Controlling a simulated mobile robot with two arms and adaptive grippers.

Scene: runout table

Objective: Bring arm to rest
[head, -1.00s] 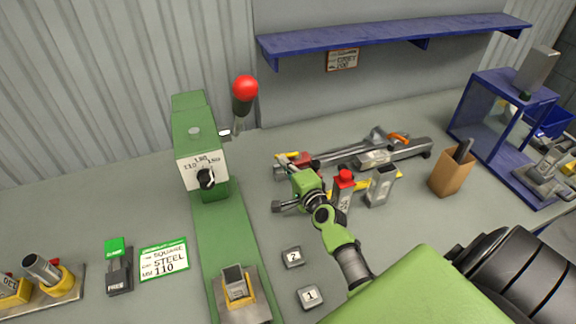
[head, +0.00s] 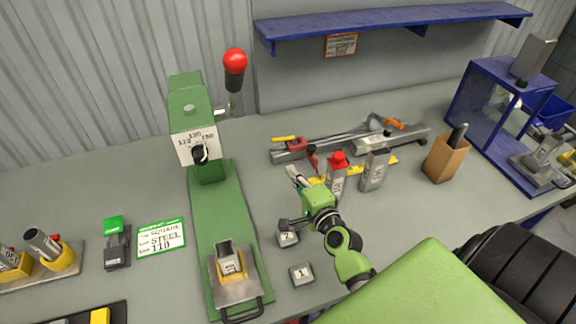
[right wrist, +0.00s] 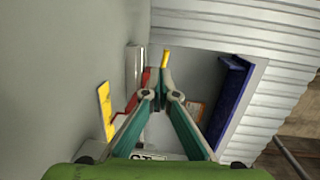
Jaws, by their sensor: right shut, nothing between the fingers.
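My right gripper (head: 292,173) is at the end of my green arm, which comes in from the lower right in the head view. It is above the bench (head: 150,195), to the right of the green lever machine (head: 213,205). Its fingers are shut and empty, and they point up and away towards the back of the bench. In the right wrist view the fingers (right wrist: 162,92) come together at the middle, with nothing held. My left gripper is not in view.
A red-topped block (head: 337,178) and a grey block (head: 375,170) stand close right of the gripper. Tiles 2 (head: 288,239) and 1 (head: 301,274) lie in front. A long grey clamp tool (head: 375,143) lies behind. A blue shelf (head: 390,27) hangs above.

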